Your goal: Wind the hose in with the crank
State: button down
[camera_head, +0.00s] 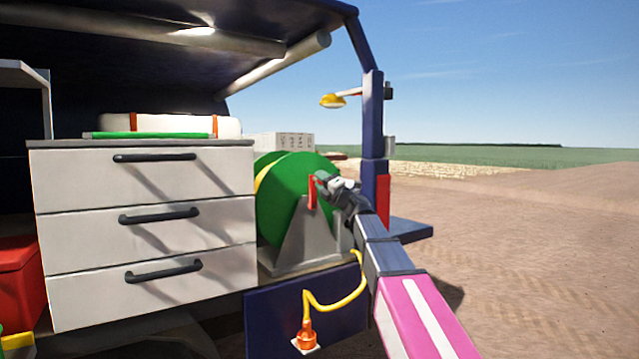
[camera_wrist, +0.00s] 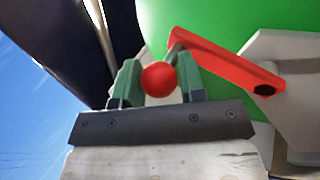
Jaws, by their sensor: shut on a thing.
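The green hose reel (camera_head: 290,182) stands on a grey bracket (camera_head: 305,240) to the right of the white drawers. Its red crank arm (camera_head: 312,192) shows on the reel's near side; it also shows in the wrist view (camera_wrist: 225,62), running to a dark bolt. My gripper (camera_head: 324,180) is at the crank. In the wrist view my gripper (camera_wrist: 158,82) is shut on the red round crank knob (camera_wrist: 158,79), which sits between its two green fingers.
A white drawer cabinet (camera_head: 80,208) with dark handles stands left of the reel. A dark blue post (camera_head: 373,115) with a yellow lamp (camera_head: 332,101) rises behind my arm. A dark blue panel (camera_head: 270,320) is below the reel. Open dirt ground (camera_head: 540,260) lies to the right.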

jog(key=shift+d+r, duration=0.1)
dwell(0.3)
jog(key=c, duration=0.7)
grip_release()
jog(key=shift+c, duration=0.2)
jog(key=v, duration=1)
jog(key=shift+s+d+f, duration=0.15)
jog(key=shift+d+f, duration=0.1)
jog(key=shift+f, duration=0.05)
